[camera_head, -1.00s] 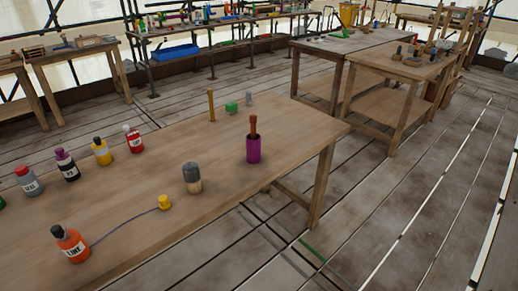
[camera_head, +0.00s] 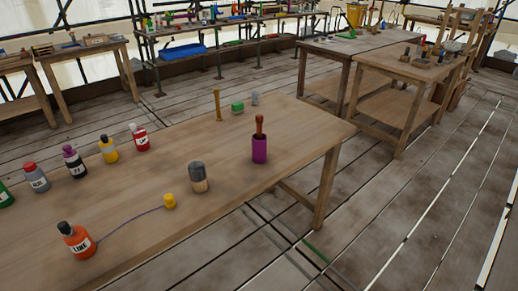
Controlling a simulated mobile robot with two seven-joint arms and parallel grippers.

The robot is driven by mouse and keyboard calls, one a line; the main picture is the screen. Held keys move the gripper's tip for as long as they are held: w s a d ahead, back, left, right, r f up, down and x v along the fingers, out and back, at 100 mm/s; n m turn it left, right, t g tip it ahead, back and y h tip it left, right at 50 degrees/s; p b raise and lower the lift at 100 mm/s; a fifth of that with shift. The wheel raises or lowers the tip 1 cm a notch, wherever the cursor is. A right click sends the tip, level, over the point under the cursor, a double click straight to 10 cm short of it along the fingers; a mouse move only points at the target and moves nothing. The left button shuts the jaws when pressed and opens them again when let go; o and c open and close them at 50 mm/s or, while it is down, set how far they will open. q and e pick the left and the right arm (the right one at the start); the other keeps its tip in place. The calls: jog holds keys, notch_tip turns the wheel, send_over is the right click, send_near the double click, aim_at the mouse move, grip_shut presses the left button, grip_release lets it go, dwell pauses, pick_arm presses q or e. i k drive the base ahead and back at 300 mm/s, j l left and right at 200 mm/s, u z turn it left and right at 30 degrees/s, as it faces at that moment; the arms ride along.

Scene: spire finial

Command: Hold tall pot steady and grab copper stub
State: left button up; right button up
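A tall purple pot (camera_head: 259,152) stands upright on the near wooden table (camera_head: 215,178), towards its right end. A reddish-brown, copper-coloured stub (camera_head: 259,126) with a rounded top sticks up out of the pot. Its lower part is hidden inside the pot. Neither of my grippers is in view, and nothing touches the pot or the stub.
A grey-topped cylinder (camera_head: 198,177) and a yellow piece on a cord (camera_head: 169,201) stand left of the pot. Behind are a brass rod (camera_head: 218,105), a green block (camera_head: 238,108) and a grey piece (camera_head: 254,99). Several bottles line the left. Bare tabletop surrounds the pot.

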aim_at(259, 118)
jog(key=i+l+u, duration=0.15)
jog(key=u, duration=0.3)
jog(key=i+l+u, duration=0.1)
jog(key=l+u, duration=0.15)
jog(key=u, duration=0.2)
jog(key=i+l+u, duration=0.15)
jog(key=l, duration=0.3)
jog(key=l+u, duration=0.2)
jog(key=l, duration=0.2)
jog(key=i+l, duration=0.1)
jog(key=l, duration=0.35)
jog(key=i+l+u, duration=0.1)
jog(key=l, duration=0.4)
